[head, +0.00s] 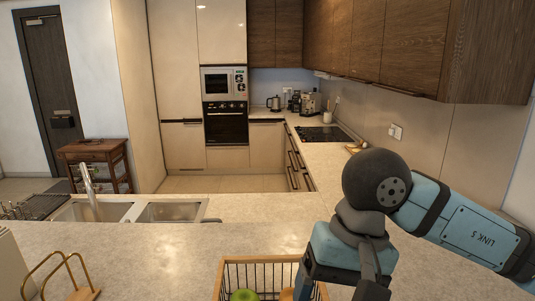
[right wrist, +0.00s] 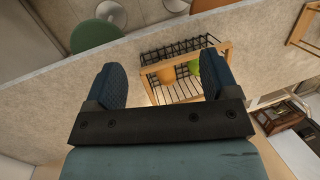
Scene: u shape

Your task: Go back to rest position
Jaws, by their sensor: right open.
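My right arm reaches in from the right in the head view, over the counter. Its gripper (head: 370,286) points down beside the right part of a wooden and wire basket (head: 265,260), and its tips are cut off by the bottom edge. In the right wrist view the two fingers of my right gripper (right wrist: 163,78) are spread apart with nothing held between them. The basket (right wrist: 222,47) lies beyond the fingers there. It holds a green fruit (right wrist: 193,68) and an orange item (right wrist: 167,75). My left gripper is not in view.
A hob (head: 323,134) is set in the far right counter. Round stools (right wrist: 95,35) show in the right wrist view.

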